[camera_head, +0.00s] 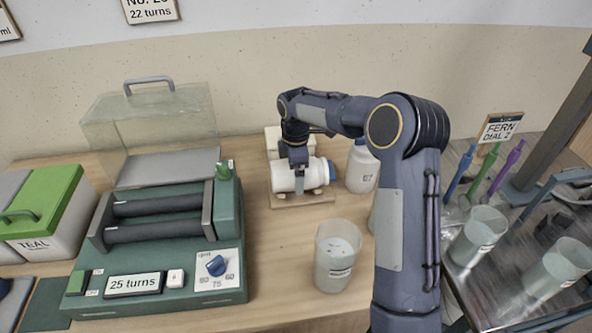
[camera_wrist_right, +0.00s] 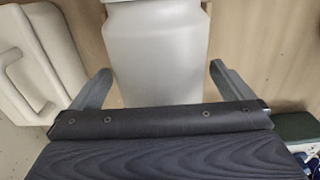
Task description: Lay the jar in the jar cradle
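The white jar (camera_head: 316,176) lies on its side over the wooden jar cradle (camera_head: 290,202) behind the middle of the table. Its pale body (camera_wrist_right: 158,60) fills the middle of the right wrist view. My right gripper (camera_head: 298,180) reaches down over the jar from above, one finger in front of its side. My left gripper is not in view.
A green roller machine (camera_head: 165,245) stands at the left, with a clear cover (camera_head: 150,125) behind it. A cup (camera_head: 337,262) stands in front of the cradle and a white bottle (camera_head: 362,168) to its right.

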